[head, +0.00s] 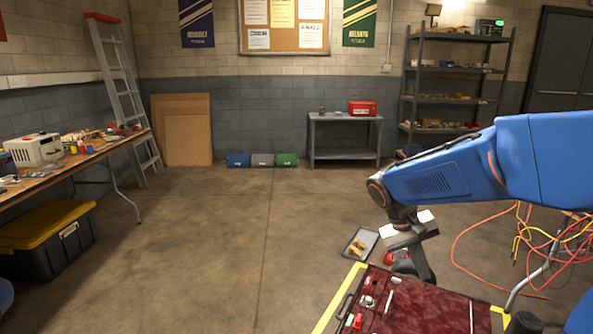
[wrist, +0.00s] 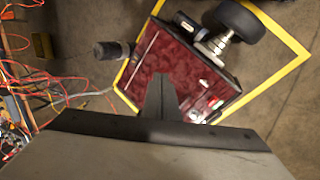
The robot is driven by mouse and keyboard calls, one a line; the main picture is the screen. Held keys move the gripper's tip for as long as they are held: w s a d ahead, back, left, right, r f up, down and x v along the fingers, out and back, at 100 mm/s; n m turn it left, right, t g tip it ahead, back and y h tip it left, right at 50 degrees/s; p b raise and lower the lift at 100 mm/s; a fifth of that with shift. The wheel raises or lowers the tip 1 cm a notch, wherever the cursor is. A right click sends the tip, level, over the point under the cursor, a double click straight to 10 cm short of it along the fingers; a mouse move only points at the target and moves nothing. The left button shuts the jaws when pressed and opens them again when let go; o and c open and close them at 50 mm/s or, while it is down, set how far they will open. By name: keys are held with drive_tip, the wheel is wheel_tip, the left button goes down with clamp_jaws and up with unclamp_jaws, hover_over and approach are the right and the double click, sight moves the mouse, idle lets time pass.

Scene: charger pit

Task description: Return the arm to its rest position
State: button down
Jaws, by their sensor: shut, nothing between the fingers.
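My blue arm (head: 450,175) reaches in from the right in the head view, bent downward at its wrist. My gripper (head: 428,277) hangs over the far edge of a dark red marbled panel (head: 435,308). In the wrist view my gripper (wrist: 161,82) shows as a dark grey wedge with its fingers together and nothing held. The red panel (wrist: 165,55) lies beyond the fingertips. I cannot tell the gap between the fingertips and the panel.
A yellow outline (head: 338,300) surrounds the panel. A grey tray (head: 361,243) lies on the floor behind it. Orange and yellow cables (head: 540,245) loop at right. A cluttered workbench (head: 75,160) stands at left. The middle floor is clear.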

drive_tip(key=s+a+t+y, duration=0.1)
drive_tip(key=s+t+y, duration=0.1)
drive_tip(key=s, duration=0.9)
drive_tip(key=s+a+r+t+y, duration=0.1)
drive_tip(key=s+a+t+y, duration=0.1)
drive_tip(key=s, duration=0.9)
drive_tip(key=shift+s+a+r+n+t+y, duration=0.2)
drive_tip(key=shift+s+r+n+t+y, duration=0.15)
drive_tip(key=shift+t+y, duration=0.35)
